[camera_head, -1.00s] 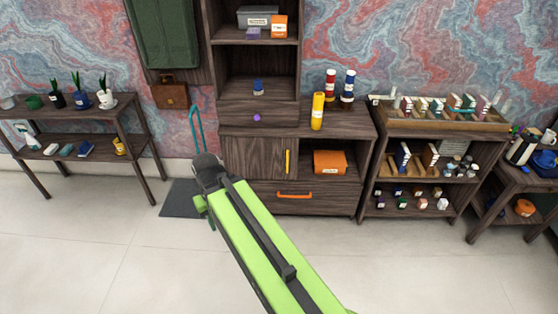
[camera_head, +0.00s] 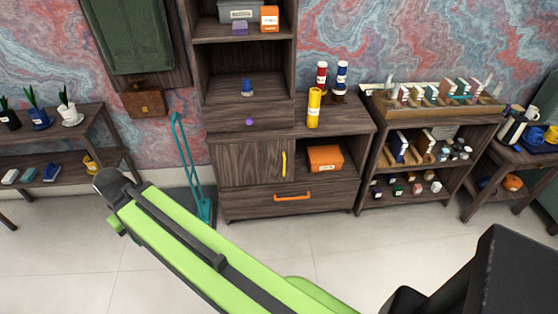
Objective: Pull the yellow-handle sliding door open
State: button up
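The sliding door (camera_head: 243,162) is a dark wood panel covering the left part of the cabinet's middle compartment. Its upright yellow handle (camera_head: 284,165) is near the panel's right edge. The right part of the compartment is open and holds an orange box (camera_head: 325,158). My green arm link crosses the lower left of the picture, with its dark joint left of the cabinet. A large black part, seemingly mine, fills the lower right corner. My gripper's fingers do not show, and nothing of mine touches the handle.
Below the door is a drawer with an orange handle (camera_head: 293,197). A teal hand truck (camera_head: 193,170) stands left of the cabinet. A yellow bottle (camera_head: 314,108) stands on top. A shelf (camera_head: 437,127) with small goods stands to the right. The floor before the cabinet is clear.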

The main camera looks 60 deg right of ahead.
aim_at(250, 163)
jog(key=z, duration=0.4)
jog(key=i, duration=0.95)
jog(key=z, duration=0.5)
